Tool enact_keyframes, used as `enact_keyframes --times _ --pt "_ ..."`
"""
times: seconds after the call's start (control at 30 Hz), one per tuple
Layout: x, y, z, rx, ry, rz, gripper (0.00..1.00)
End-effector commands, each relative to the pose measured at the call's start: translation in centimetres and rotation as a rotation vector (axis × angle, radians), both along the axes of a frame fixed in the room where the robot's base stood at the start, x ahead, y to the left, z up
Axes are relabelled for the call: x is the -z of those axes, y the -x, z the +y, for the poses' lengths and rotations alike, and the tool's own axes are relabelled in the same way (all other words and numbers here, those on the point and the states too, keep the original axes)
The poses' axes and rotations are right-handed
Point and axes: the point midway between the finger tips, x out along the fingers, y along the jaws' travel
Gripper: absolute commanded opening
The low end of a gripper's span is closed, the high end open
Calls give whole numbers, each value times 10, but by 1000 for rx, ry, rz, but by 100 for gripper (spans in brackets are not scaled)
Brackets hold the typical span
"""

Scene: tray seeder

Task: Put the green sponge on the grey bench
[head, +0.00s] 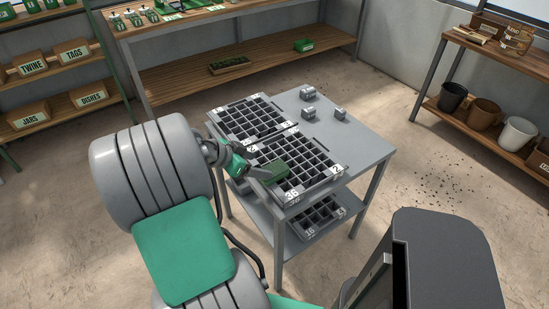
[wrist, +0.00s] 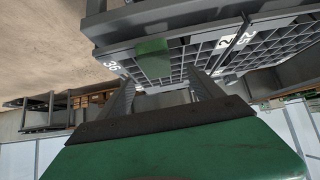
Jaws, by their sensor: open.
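The green sponge (head: 276,172) lies on the front tray of cells, near its left edge by the 36 label. It also shows in the wrist view (wrist: 152,58), beyond my fingertips and a little left of their middle. The grey bench (head: 362,147) carries that tray and has bare top on its right side. My gripper (head: 262,175) is at the bench's left edge, close beside the sponge. In the wrist view (wrist: 166,92) its two fingers are apart with nothing between them. I cannot tell the exact gap to the sponge.
Two trays of cells, a front one (head: 335,166) and a back one (head: 222,121), cover the left of the bench top. Small grey blocks (head: 308,93) stand at its back. Another tray (head: 318,217) sits on the lower shelf. A wooden shelf with pots (head: 487,112) stands right.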

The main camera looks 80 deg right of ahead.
Motion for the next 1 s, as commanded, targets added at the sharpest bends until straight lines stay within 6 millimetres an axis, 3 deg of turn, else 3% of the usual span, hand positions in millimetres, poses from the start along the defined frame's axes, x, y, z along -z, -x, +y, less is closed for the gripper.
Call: enact_keyframes --times 0.07,0.43,0.73,1.0 --pt "5 13 -7 31 14 5 76" --pt "49 41 -35 26 10 3 76" --pt "55 43 -41 22 12 1 76" --pt "55 43 -41 22 12 1 53"
